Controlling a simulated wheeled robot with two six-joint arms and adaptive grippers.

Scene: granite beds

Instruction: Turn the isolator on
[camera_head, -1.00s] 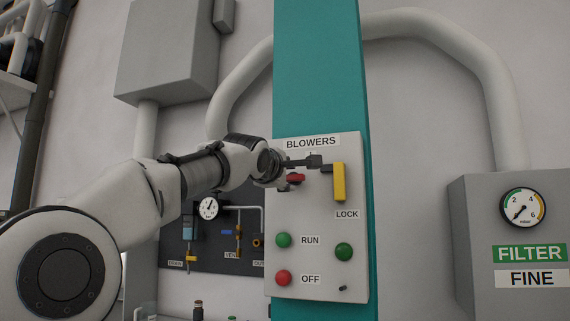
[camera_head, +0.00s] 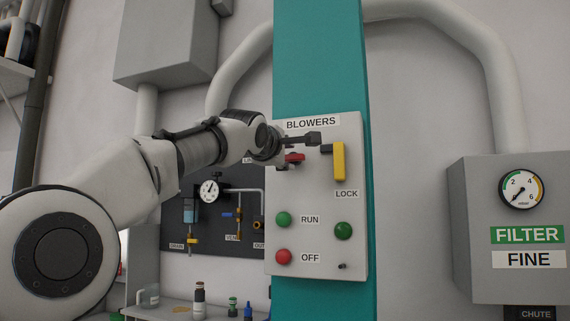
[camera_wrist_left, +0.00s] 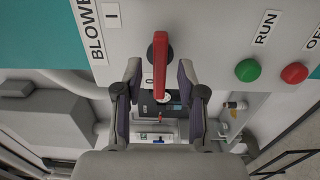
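The isolator's red handle (camera_head: 295,157) is on the pale BLOWERS panel (camera_head: 310,188), below the label and left of the yellow LOCK lever. In the left wrist view the red handle (camera_wrist_left: 161,60) points along the picture toward a partly hidden O mark, with an I mark (camera_wrist_left: 112,15) off to its side. My left gripper (camera_head: 305,148) is at the handle, partly hiding it. In the left wrist view the left gripper (camera_wrist_left: 159,76) is open, one finger on each side of the handle, with gaps showing. My right gripper is out of view.
The yellow LOCK lever (camera_head: 339,161) is just right of my gripper. Green RUN (camera_head: 284,219) and red OFF (camera_head: 283,256) buttons and a green lamp or button (camera_head: 344,231) sit below. A FILTER box (camera_head: 515,200) is at right, with clear wall between.

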